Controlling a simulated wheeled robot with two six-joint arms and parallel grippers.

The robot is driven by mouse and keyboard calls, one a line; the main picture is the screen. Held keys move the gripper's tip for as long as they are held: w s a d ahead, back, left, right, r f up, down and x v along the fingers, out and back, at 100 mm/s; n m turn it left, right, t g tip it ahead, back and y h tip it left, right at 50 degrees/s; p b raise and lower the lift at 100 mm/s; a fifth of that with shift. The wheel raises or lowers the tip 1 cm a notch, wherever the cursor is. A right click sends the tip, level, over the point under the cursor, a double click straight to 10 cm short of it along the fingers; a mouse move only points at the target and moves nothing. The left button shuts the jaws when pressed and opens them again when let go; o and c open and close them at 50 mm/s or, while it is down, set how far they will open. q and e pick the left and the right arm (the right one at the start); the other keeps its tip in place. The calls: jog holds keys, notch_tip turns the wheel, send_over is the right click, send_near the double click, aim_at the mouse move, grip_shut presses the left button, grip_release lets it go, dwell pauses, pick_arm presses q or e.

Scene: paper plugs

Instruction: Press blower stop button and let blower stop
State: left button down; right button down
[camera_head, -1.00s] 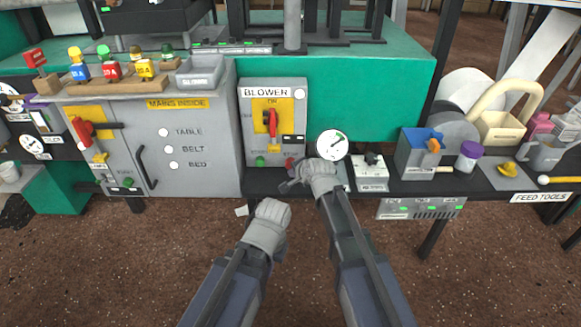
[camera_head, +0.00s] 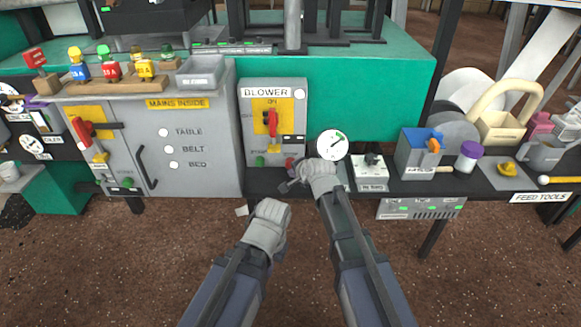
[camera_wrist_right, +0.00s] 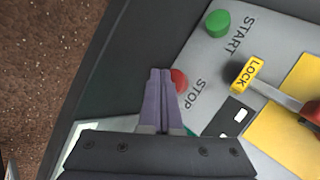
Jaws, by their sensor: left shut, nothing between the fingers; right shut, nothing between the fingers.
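The blower box (camera_head: 247,130) is a grey panel with a red switch handle (camera_head: 271,122) on a yellow plate. My right gripper (camera_head: 292,181) is shut and empty at the lower right of this box. In the right wrist view, the shut fingertips (camera_wrist_right: 160,74) are right beside the red stop button (camera_wrist_right: 179,80) and partly cover it; I cannot tell whether they touch or press it. The green start button (camera_wrist_right: 218,23) is clear of the fingers. My left gripper (camera_head: 243,210) is shut and empty, low in front of the bench.
A round gauge (camera_head: 333,145) stands just right of the blower box. A small grey box (camera_head: 371,183) is beyond it. The grey mains cabinet (camera_head: 215,150) is to the left. A yellow lock tag (camera_wrist_right: 246,73) sits near the buttons. The floor in front is open.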

aim_at(293, 192)
jog(key=shift+w, duration=0.2)
jog(key=shift+w, duration=0.25)
jog(key=shift+w, duration=0.5)
dwell(1.0)
jog(key=shift+s, duration=0.95)
jog(key=shift+s, duration=2.55)
